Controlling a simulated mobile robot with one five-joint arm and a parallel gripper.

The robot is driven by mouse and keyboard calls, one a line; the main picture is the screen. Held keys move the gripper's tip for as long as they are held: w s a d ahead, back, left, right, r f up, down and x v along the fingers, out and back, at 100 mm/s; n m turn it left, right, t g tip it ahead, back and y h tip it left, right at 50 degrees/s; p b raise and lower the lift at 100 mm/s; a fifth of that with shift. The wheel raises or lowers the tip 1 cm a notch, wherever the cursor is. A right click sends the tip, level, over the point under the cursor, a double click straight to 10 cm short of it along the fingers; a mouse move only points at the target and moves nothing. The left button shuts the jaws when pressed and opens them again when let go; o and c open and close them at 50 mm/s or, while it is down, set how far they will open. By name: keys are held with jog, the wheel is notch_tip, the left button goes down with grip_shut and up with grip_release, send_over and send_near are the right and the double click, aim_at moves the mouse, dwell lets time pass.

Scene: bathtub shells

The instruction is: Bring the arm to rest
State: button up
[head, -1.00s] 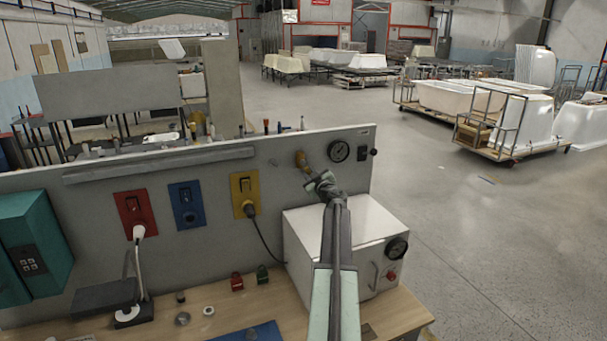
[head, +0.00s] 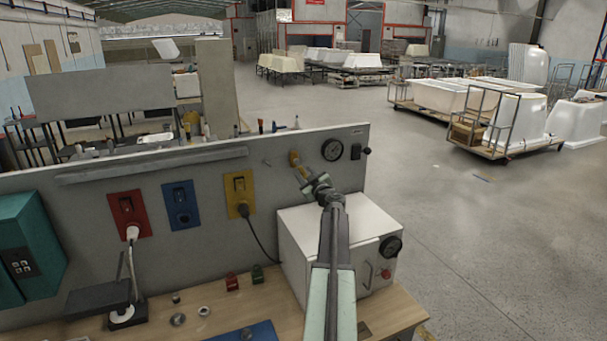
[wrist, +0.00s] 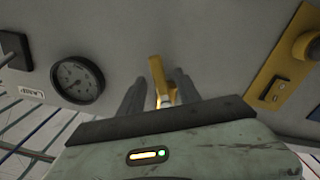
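My arm reaches up from the bottom of the head view, and my gripper (head: 312,181) is in front of the grey panel (head: 90,215). Just up and left of it is a yellow valve handle (head: 294,158), left of the round gauge (head: 332,149). In the wrist view my gripper (wrist: 160,82) has its two dark fingers apart. The yellow handle (wrist: 157,72) shows in the gap between them, with space on both sides. It does not look gripped; whether a finger touches it I cannot tell.
A white box (head: 325,245) with a gauge stands under my forearm on the wooden bench (head: 275,310). Left are a yellow switch plate (head: 240,193) with a plugged cable and a lamp-like stand (head: 128,310). Open floor (head: 440,220) lies right.

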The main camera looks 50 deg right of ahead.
jog(key=v, duration=0.5)
